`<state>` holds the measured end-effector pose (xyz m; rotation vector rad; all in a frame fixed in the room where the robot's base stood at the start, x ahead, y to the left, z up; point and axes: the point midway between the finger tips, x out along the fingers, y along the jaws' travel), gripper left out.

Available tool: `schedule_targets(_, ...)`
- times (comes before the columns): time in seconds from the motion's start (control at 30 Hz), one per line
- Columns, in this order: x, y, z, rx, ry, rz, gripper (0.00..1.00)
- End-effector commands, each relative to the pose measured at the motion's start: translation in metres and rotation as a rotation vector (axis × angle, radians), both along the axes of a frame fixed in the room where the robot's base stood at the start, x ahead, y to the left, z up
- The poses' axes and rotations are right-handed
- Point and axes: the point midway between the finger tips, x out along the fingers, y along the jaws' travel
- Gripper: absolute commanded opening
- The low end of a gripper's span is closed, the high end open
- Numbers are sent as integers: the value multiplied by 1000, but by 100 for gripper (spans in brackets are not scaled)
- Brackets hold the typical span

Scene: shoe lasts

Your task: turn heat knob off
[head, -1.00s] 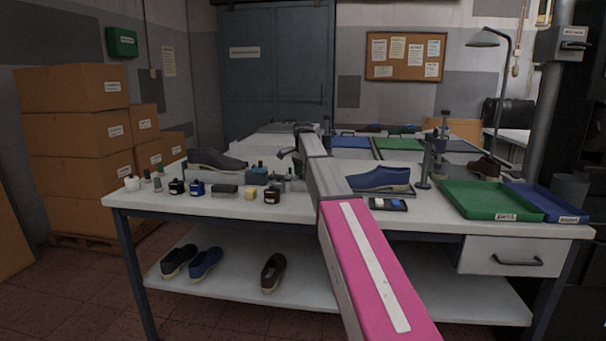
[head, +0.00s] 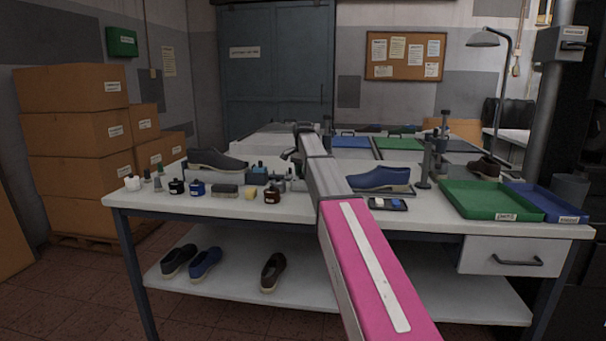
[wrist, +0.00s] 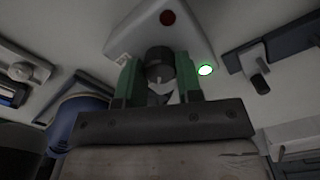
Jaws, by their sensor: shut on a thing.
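The heat knob (wrist: 159,60) is a dark round knob on a pale panel (wrist: 130,36) in the wrist view. A dark red round spot (wrist: 167,17) and a lit green light (wrist: 207,70) are on or near the same panel. My gripper (wrist: 160,78) has its two green fingers on either side of the knob, shut on it. A small pale mark shows on the knob's lower side. In the head view my arm reaches over the bench, with its dark end (head: 291,154) above the back part. The knob cannot be made out there.
The bench (head: 330,213) holds a grey shoe (head: 215,160), a blue shoe (head: 380,178), several small bottles, a green tray (head: 490,200) and a blue tray (head: 545,201). Stacked boxes (head: 80,140) stand left. Shoes lie on the lower shelf (head: 330,290).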

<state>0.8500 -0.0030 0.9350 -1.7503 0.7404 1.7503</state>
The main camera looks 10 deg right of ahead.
Motion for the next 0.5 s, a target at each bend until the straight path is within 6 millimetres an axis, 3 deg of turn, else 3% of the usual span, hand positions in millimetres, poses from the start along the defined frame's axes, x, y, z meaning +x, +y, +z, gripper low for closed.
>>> schedule_targets(0.5, 1, 1, 1, 0, 0, 476, 9)
